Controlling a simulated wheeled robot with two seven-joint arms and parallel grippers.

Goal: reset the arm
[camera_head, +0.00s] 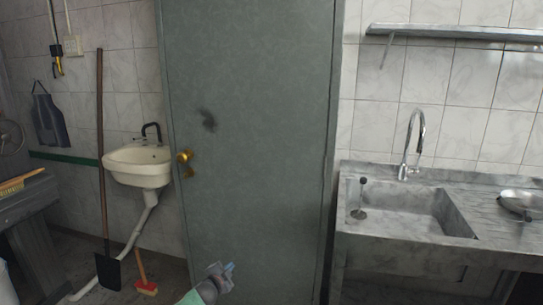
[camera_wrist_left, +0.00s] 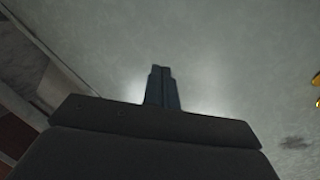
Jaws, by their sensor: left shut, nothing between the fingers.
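My left gripper (camera_head: 229,268) shows at the bottom middle of the head view, in front of the lower part of a grey-green door. In the left wrist view its two dark fingers (camera_wrist_left: 162,86) lie side by side, shut, with nothing between them. The grey door surface fills most of the wrist view beyond the fingertips. My right gripper is in neither view.
The closed door (camera_head: 255,130) has a brass knob (camera_head: 184,158). A white washbasin (camera_head: 137,165), a shovel (camera_head: 108,270) and a small brush (camera_head: 146,287) stand left of it. A stone sink (camera_head: 400,212) stands right, under a metal shelf (camera_head: 455,33).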

